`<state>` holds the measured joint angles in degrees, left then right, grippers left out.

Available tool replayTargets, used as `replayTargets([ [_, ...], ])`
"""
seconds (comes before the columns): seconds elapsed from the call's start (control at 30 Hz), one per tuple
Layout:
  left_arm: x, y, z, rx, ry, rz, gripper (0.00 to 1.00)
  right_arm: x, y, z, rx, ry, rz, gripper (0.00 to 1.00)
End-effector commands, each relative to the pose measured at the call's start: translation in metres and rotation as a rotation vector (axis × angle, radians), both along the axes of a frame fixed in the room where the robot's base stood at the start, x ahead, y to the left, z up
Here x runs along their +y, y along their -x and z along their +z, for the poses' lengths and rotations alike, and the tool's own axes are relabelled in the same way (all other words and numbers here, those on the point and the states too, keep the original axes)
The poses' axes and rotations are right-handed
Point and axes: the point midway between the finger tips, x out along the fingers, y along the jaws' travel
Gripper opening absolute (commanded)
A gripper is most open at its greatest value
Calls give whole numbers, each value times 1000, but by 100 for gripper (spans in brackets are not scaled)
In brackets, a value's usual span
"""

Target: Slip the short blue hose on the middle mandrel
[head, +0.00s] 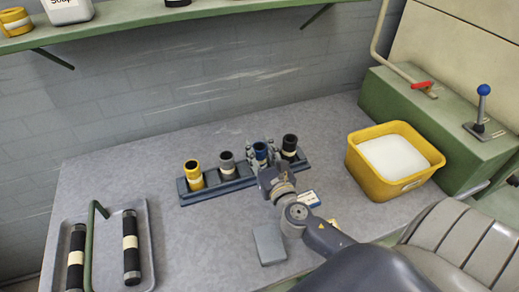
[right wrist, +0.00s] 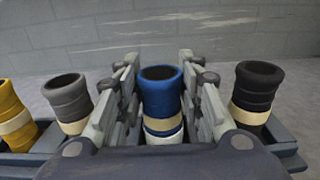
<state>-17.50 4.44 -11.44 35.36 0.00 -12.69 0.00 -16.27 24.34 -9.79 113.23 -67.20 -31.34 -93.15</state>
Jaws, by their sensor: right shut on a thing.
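The short blue hose (head: 260,150) stands upright in a dark rack (head: 216,194) on the grey bench. In the right wrist view the blue hose (right wrist: 160,92) is upright, with a pale band low on it. My right gripper (head: 261,157) is shut on it, one finger on each side; the fingers also show in the wrist view (right wrist: 160,75). My left gripper is not in view.
In the rack are a yellow hose (head: 193,174), a grey hose (head: 227,164) and a black hose (head: 289,146). A tray (head: 150,240) with two long black banded pieces lies at left. A yellow tub (head: 372,178) stands at right.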

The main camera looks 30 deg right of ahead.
Motion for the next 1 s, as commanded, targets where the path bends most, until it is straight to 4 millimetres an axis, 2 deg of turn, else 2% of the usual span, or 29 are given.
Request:
replayTargets([
  [0.03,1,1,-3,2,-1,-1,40,0,0,-3,0,0,0,5],
  [0.07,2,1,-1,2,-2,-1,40,0,0,-2,1,0,0,41],
  [0.1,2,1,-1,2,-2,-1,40,0,0,-2,1,0,0,50],
  [0.13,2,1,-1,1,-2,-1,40,0,0,-2,1,0,0,55],
  [0.57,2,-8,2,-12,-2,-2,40,1,2,1,2,1,1,55],
  [0.77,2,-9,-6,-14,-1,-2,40,7,31,-2,4,0,1,55],
  [1.0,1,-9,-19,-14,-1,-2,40,19,76,-3,5,-2,1,55],
])
